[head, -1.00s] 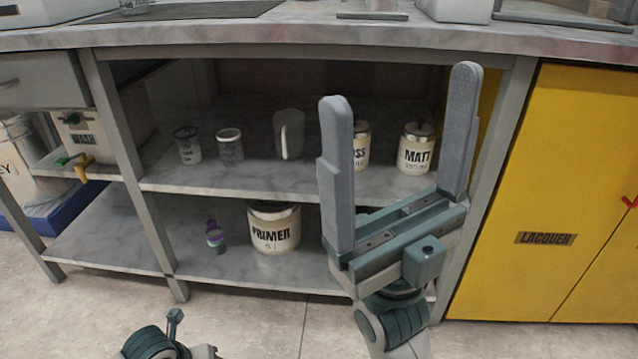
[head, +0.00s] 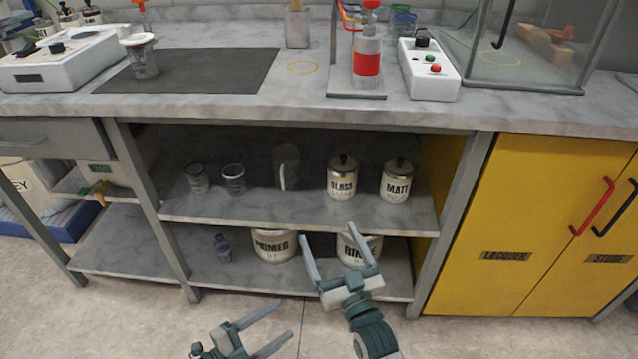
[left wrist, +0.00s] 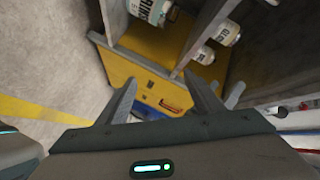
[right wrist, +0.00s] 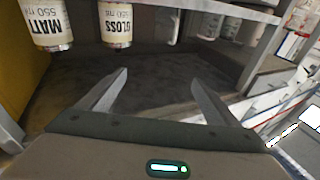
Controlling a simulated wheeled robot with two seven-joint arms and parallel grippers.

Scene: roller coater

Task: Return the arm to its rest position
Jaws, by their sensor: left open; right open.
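My right gripper (head: 339,262) is open and empty in the head view, low in front of the bottom shelf and the right-hand white tub. In the right wrist view its two fingers (right wrist: 160,95) stand apart with nothing between them. My left gripper (head: 262,328) is open and empty at the bottom of the head view, over the floor in front of the shelf unit. In the left wrist view its fingers (left wrist: 165,98) are spread, with nothing held between them. Neither gripper visibly touches a shelf or container.
The middle shelf (head: 300,208) holds glass cups, a clear jug (head: 286,168), a GLOSS can (head: 341,178) and a MATT can (head: 397,181). Below stand a white tub (head: 273,246), another tub (head: 370,248) and a small purple bottle (head: 222,248). Yellow cabinets (head: 530,215) stand right. Floor in front is clear.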

